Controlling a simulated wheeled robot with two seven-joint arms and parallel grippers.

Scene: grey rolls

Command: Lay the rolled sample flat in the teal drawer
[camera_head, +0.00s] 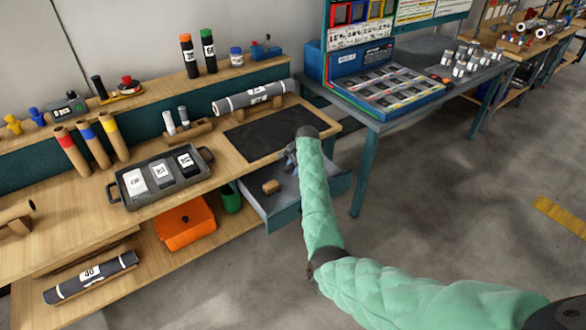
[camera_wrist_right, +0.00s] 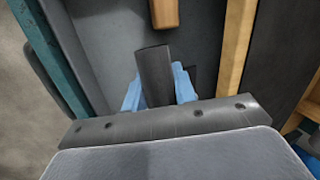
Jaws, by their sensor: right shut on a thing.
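The teal drawer (camera_head: 279,219) is pulled open below the bench top, with a grey interior that holds a small wooden block (camera_head: 271,186). The block also shows in the right wrist view (camera_wrist_right: 164,14). My right gripper (camera_wrist_right: 158,98), with blue fingers, is over the drawer and shut on a dark grey roll (camera_wrist_right: 154,70). The roll's free end points towards the wooden block. I cannot tell whether the roll touches the drawer floor. In the head view, my green-sleeved right arm hides most of the gripper and roll. My left gripper is not in view.
A black mat (camera_head: 262,131) lies on the bench above the drawer, with a large grey roll (camera_head: 253,97) behind it. An orange box (camera_head: 186,224) and a labelled roll (camera_head: 91,277) are on the lower shelf.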

